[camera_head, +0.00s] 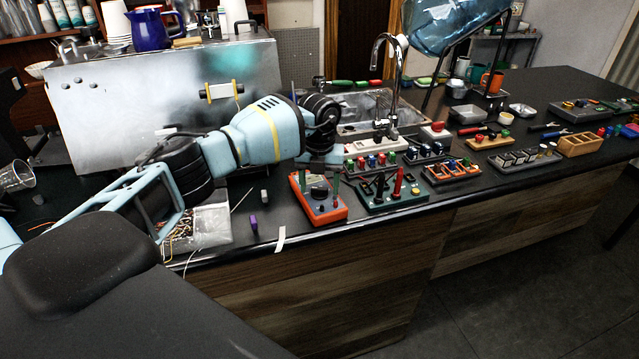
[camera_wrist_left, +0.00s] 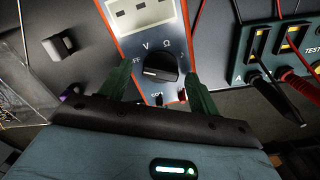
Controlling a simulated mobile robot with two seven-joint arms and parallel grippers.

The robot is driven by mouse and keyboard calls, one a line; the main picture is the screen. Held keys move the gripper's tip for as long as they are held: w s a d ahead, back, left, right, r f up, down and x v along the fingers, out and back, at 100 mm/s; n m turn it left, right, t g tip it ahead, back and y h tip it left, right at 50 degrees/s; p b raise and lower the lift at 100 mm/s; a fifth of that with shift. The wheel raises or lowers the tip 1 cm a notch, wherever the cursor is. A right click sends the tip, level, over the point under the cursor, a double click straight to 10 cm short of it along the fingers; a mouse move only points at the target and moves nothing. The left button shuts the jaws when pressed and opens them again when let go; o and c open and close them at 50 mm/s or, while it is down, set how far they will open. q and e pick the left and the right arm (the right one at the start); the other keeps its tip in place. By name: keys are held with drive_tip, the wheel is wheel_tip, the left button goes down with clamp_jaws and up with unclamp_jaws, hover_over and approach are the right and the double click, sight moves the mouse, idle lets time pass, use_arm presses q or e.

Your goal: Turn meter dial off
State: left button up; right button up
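An orange meter (camera_head: 328,212) lies on the dark counter near its front edge. Its round black dial (camera_head: 319,189) also shows in the left wrist view (camera_wrist_left: 160,67), below a pale display and the marks V and Ω. A pale line on the dial lies roughly sideways, its left end below a partly covered label reading "FF". My left gripper (camera_wrist_left: 158,74) is open, with one green finger on each side of the dial; the fingers appear apart from it, though their height above the meter is hard to judge. My right gripper is not in view.
A green test board (camera_head: 392,200) with black and red probes stands right of the meter. A small grey block (camera_wrist_left: 57,47), a purple piece (camera_head: 253,225) and a clear bag of wires (camera_head: 205,228) lie to the left. A sink with a tap (camera_head: 398,70) is behind.

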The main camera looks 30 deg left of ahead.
sight(319, 188)
use_arm(q)
drive_tip(key=shift+r, duration=3.9)
